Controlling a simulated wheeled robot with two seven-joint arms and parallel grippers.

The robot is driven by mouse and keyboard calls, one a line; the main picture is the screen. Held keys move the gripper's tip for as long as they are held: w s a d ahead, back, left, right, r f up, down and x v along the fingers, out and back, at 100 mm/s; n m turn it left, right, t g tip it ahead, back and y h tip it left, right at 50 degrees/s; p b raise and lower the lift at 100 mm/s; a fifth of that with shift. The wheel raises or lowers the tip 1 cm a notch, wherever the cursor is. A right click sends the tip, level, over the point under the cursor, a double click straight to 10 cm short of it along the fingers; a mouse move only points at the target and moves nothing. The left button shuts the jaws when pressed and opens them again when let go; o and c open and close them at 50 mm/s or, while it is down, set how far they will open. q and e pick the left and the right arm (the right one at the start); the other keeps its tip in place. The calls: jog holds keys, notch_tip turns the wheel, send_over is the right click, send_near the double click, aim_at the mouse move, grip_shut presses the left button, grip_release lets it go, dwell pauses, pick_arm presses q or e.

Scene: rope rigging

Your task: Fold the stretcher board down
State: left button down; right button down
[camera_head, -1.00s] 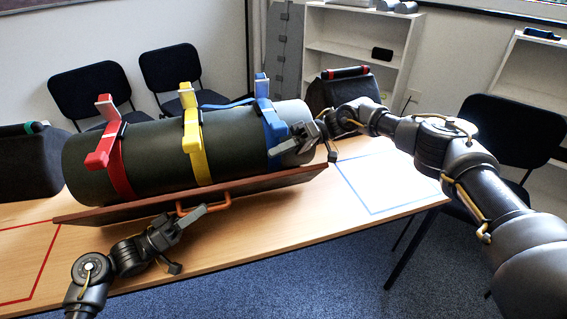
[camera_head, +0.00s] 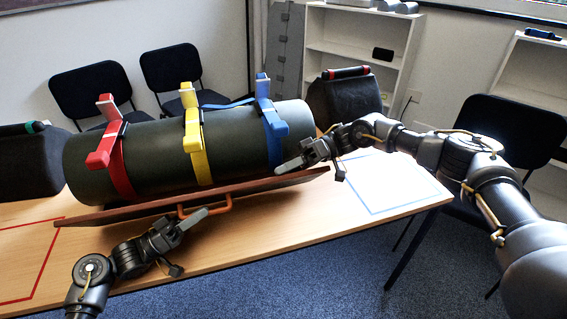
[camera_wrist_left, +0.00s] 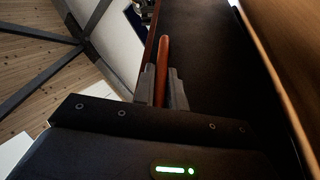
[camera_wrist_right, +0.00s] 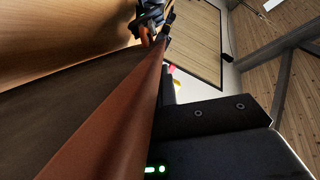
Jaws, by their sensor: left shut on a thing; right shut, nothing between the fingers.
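The stretcher board (camera_head: 110,216) is a long reddish-brown panel along the front of a dark green roll (camera_head: 155,160), tilted above the table. An orange handle (camera_head: 222,205) sticks out from its front edge. My left gripper (camera_head: 192,221) is shut on that handle, which shows between its fingers in the left wrist view (camera_wrist_left: 163,60). My right gripper (camera_head: 290,166) is shut and empty near the board's right end, in front of the roll. The right wrist view shows the board's edge (camera_wrist_right: 120,125) close by; the right fingertips are mostly hidden there, so contact cannot be told.
Red (camera_head: 119,165), yellow (camera_head: 196,150) and blue (camera_head: 272,125) straps circle the roll. Dark supports stand at left (camera_head: 28,165) and right (camera_head: 340,95). The table (camera_head: 290,225) is clear at the front, with a white marked area (camera_head: 385,182) at right. Chairs stand behind.

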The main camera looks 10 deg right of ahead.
pick_arm(q)
jog(key=shift+w+a+r, duration=0.15)
jog(key=shift+w+r, duration=0.25)
jog(key=shift+r, duration=0.1)
pick_arm(e)
jog(key=shift+s+f, duration=0.4)
pick_arm(q)
jog(key=c, duration=1.6)
grip_release()
jog(key=shift+o, duration=0.7)
jog(key=shift+s+r, duration=0.1)
pick_arm(e)
jog(key=shift+s+a+r, duration=0.1)
jog(key=shift+s, duration=0.05)
pick_arm(q)
jog(key=shift+a+f, duration=0.25)
jog(key=shift+f, duration=0.05)
jog(key=v, duration=0.5)
jog(key=shift+s, duration=0.1)
pick_arm(e)
jog(key=shift+w, duration=0.3)
pick_arm(q)
jog(key=s+a, duration=0.3)
jog(key=a, duration=0.8)
jog(key=shift+s, duration=0.2)
